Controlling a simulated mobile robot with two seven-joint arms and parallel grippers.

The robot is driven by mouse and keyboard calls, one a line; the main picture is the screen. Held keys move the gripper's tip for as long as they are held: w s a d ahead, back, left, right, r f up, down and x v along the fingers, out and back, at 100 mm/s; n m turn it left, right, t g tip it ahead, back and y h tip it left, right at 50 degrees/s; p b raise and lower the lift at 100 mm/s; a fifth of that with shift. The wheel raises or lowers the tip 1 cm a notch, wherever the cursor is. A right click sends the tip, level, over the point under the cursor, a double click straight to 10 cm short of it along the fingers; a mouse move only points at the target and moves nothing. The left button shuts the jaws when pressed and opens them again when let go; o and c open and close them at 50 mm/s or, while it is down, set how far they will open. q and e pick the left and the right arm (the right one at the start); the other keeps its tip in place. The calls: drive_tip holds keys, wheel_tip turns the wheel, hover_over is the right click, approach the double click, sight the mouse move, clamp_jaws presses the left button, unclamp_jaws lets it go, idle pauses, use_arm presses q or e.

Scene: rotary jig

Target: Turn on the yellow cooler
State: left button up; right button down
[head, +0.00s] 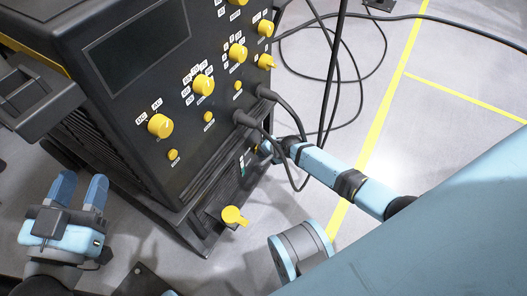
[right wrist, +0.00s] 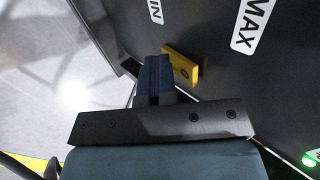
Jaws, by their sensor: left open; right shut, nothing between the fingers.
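The black machine (head: 150,90) with yellow knobs stands at the upper left in the head view. Its lower unit (head: 225,185) has a small green light and a yellow handle (head: 233,215) low in front. My right gripper (head: 268,149) is shut and empty at the lower unit's right side. In the right wrist view its closed fingers (right wrist: 155,62) point at the dark panel, just left of a yellow lever (right wrist: 182,64); I cannot tell if they touch it. MIN and MAX labels (right wrist: 245,25) flank the lever. My left gripper (head: 80,192) is open and empty at the lower left.
Black cables (head: 290,105) plug into the machine's front and hang near my right forearm, with more looped on the floor. A green light (right wrist: 310,160) shows at the panel's lower right.

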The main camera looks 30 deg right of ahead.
use_arm(q)
drive_tip(key=shift+s+f, duration=0.15)
drive_tip(key=shift+f, duration=0.1)
wheel_tip(320, 180, up, 2)
drive_tip(key=shift+r+p, duration=0.15)
drive_tip(key=shift+p, duration=0.8)
